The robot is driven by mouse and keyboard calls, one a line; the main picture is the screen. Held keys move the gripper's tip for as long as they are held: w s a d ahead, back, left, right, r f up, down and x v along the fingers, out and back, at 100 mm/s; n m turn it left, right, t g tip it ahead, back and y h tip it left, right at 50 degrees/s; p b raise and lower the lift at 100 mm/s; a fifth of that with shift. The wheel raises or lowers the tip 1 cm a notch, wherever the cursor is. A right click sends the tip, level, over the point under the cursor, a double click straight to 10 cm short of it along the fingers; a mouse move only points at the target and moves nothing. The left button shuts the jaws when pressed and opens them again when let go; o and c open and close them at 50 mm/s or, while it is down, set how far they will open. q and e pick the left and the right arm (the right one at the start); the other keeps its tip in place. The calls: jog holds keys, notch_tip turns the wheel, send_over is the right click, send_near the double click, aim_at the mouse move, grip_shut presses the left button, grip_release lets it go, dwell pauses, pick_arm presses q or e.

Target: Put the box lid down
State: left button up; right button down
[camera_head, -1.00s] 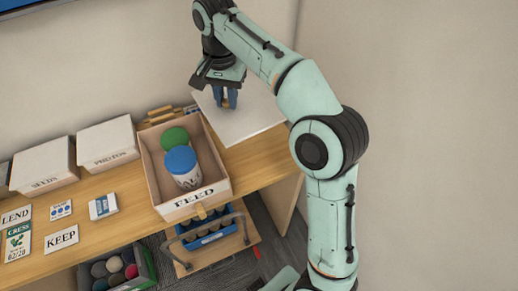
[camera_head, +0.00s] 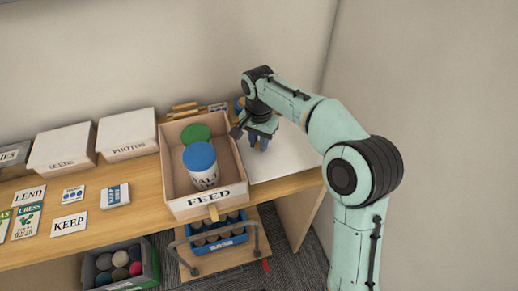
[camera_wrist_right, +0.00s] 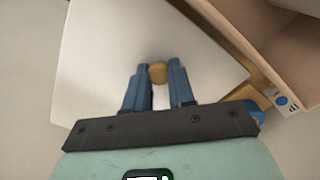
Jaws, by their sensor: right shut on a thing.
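The box lid (camera_head: 292,160) is a flat white panel with a small round wooden knob (camera_wrist_right: 158,73). It is at the right end of the wooden table, right of the open box marked FEED (camera_head: 225,192). My right gripper (camera_head: 258,143) is above the lid with its blue fingers shut on the knob, seen closely in the right wrist view (camera_wrist_right: 159,68). The lid looks level and close to the tabletop; I cannot tell whether it touches. My left gripper is not in view.
The open box holds a white jar with a blue cap (camera_head: 201,162) and a green round thing (camera_head: 196,134). Lidded white boxes (camera_head: 127,132) and cards (camera_head: 68,223) are to the left. A blue crate (camera_head: 216,237) stands below the table's front edge.

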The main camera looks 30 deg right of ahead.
aim_at(259, 149)
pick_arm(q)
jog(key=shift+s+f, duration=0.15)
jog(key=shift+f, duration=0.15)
pick_arm(e)
jog(key=shift+f, duration=1.6)
jog(key=shift+f, duration=0.1)
jog(key=c, duration=1)
grip_release()
jog(key=shift+o, duration=0.2)
notch_tip(259, 149, up, 12)
jog(key=shift+r+p, duration=0.15)
jog(key=shift+p, duration=0.95)
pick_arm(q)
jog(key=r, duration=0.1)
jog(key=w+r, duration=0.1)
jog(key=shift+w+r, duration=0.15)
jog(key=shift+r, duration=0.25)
